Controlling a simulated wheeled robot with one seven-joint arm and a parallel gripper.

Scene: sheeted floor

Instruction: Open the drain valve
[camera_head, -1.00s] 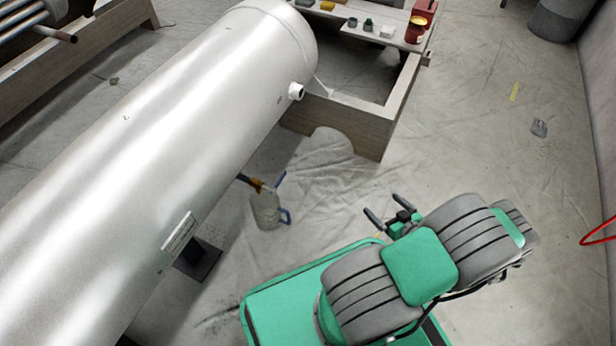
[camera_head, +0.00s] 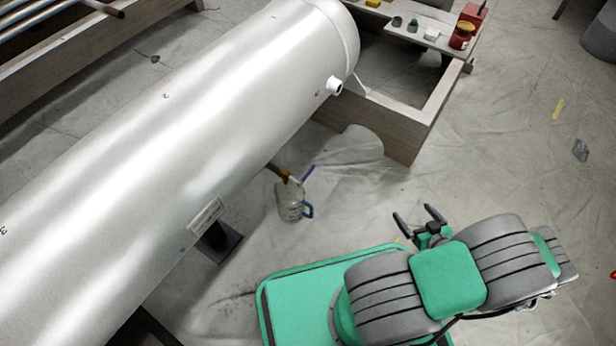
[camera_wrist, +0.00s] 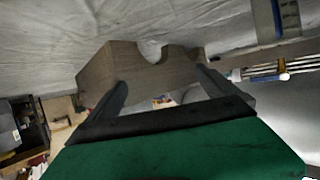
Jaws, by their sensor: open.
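The drain valve shows in the head view under the big white tank (camera_head: 170,130), as a short brass-coloured pipe (camera_head: 284,173) with a blue lever (camera_head: 308,173) slanting up to the right. A clear jug (camera_head: 290,203) with a blue handle stands on the floor below it. My gripper (camera_head: 418,217) is right of the valve and apart from it, with its two dark fingers spread and nothing between them. In the wrist view, my gripper (camera_wrist: 162,90) is also open and empty. A blue-marked part at that view's top right is too cropped to tell.
A wooden cradle (camera_head: 405,130) supports the tank's far end. Sheeted floor between my gripper and the jug is clear. A pipe rack (camera_head: 60,75) stands at upper left.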

